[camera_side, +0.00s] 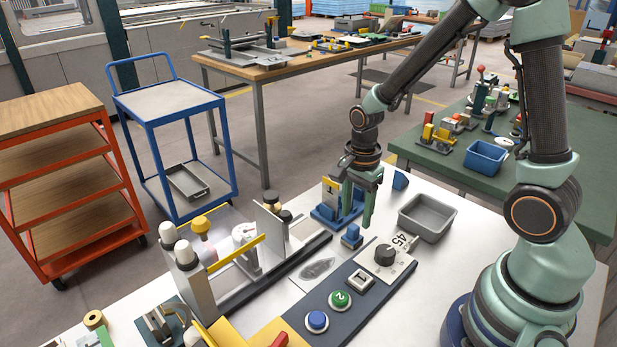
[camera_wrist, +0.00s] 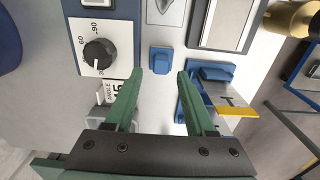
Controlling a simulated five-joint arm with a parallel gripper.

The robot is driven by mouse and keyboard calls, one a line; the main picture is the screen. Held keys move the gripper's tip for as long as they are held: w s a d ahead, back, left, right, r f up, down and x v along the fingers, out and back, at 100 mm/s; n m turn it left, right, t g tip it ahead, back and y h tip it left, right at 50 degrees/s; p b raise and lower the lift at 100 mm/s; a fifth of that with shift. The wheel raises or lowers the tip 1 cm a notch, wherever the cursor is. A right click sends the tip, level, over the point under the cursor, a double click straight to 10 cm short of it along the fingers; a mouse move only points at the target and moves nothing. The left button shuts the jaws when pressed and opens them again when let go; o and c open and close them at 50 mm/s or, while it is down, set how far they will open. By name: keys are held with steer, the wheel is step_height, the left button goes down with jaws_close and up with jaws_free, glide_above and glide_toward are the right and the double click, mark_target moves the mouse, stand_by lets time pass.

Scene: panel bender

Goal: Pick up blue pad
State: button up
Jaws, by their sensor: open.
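The blue pad (camera_side: 352,237) is a small blue block on the white worktop, between the blue fixture and the dial plate. In the wrist view the blue pad (camera_wrist: 161,61) lies just beyond the fingertips, in line with the gap between them. My gripper (camera_side: 357,213) has green fingers pointing down beside the blue fixture. In the wrist view my gripper (camera_wrist: 159,74) is open, with nothing between its fingers. The pad looks apart from both fingers; their exact height over the worktop is hard to tell.
A blue fixture (camera_side: 325,216) with a yellow-edged T plate stands close to one finger. An angle dial (camera_side: 385,255) is on the other side. A grey tray (camera_side: 427,217), a blue wedge (camera_side: 400,180) and a dark button panel (camera_side: 341,318) are nearby.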

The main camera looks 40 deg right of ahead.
mark_target(354, 226)
steer(key=shift+w+a+f, duration=0.1)
steer(key=shift+f, duration=2.55)
jaws_close()
step_height(354, 226, up, 20)
